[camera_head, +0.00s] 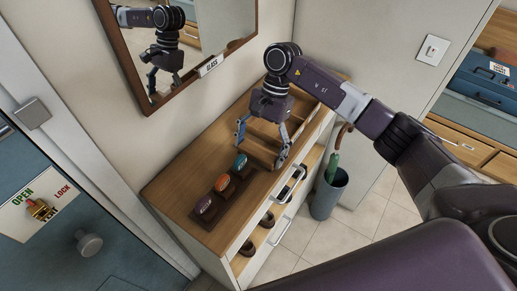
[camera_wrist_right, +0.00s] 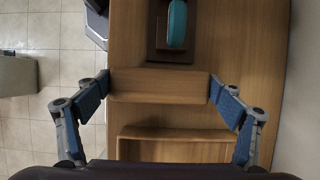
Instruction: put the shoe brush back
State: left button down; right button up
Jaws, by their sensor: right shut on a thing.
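My right gripper (camera_head: 262,143) is over the wooden top of a narrow cabinet (camera_head: 165,190). In the wrist view my right gripper (camera_wrist_right: 160,88) has a finger at each end of a plain wooden block (camera_wrist_right: 160,84) and is shut on it. I cannot tell whether this block is the shoe brush. Rounded brush-like pieces, pink-purple (camera_head: 204,206), orange (camera_head: 222,183) and teal (camera_head: 240,162), stand in a row in a dark holder. The teal one (camera_wrist_right: 177,24) also shows just beyond the block.
A wooden tray (camera_wrist_right: 180,134) with compartments lies on the cabinet top, near the gripper. A framed mirror (camera_head: 205,25) hangs above. A grey bin (camera_head: 329,192) with a green-and-brown item stands beside the cabinet. Handles (camera_head: 291,183) stick out from its front. Tiled floor is open at the right.

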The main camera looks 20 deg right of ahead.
jog(key=shift+f+b, duration=0.2)
jog(key=shift+b, duration=0.1)
jog(key=o, duration=1)
jog(key=shift+r, duration=0.1)
jog(key=shift+r+p, duration=0.2)
jog(key=shift+p, duration=0.1)
jog(key=shift+w+d+r+b, duration=0.1)
jog(key=shift+w+r+b, duration=0.1)
jog(key=shift+b, duration=0.15)
jog(key=b+v, duration=0.4)
jog(key=v, duration=0.7)
jog(key=shift+r, duration=0.25)
